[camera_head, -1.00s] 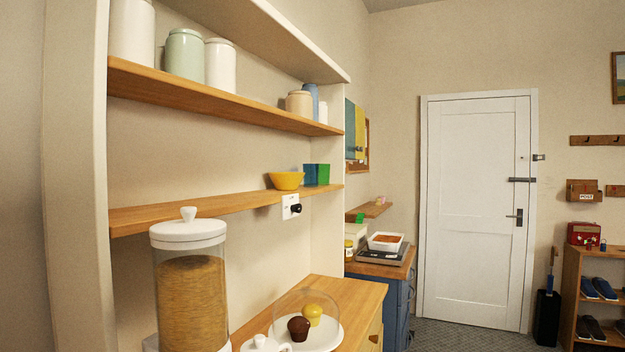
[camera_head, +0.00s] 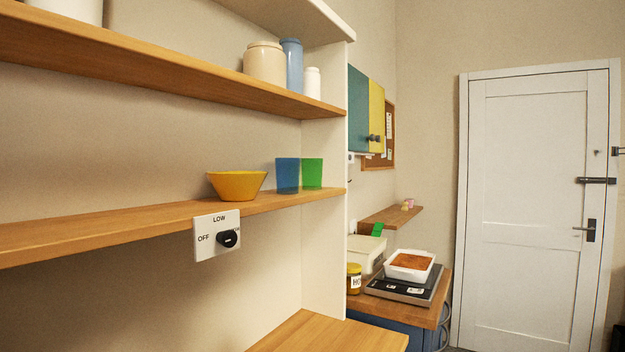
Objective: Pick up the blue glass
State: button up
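The blue glass (camera_head: 287,176) stands upright on the middle wooden shelf (camera_head: 110,230), near its right end. A green glass (camera_head: 312,173) stands close beside it on the right. A yellow bowl (camera_head: 237,185) sits to its left on the same shelf. My gripper is not in view.
A dial plate marked OFF and LOW (camera_head: 217,236) is fixed below the shelf's front edge. A white upright panel (camera_head: 327,150) closes the shelf's right end. Jars stand on the shelf above. A wooden counter (camera_head: 330,334) lies below; its visible part is clear.

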aim_at(287, 169)
jog(key=i+l+u, duration=0.25)
jog(key=i+l, duration=0.3)
jog(key=i+l+u, duration=0.3)
jog(key=i+l, duration=0.2)
jog(key=l, duration=0.2)
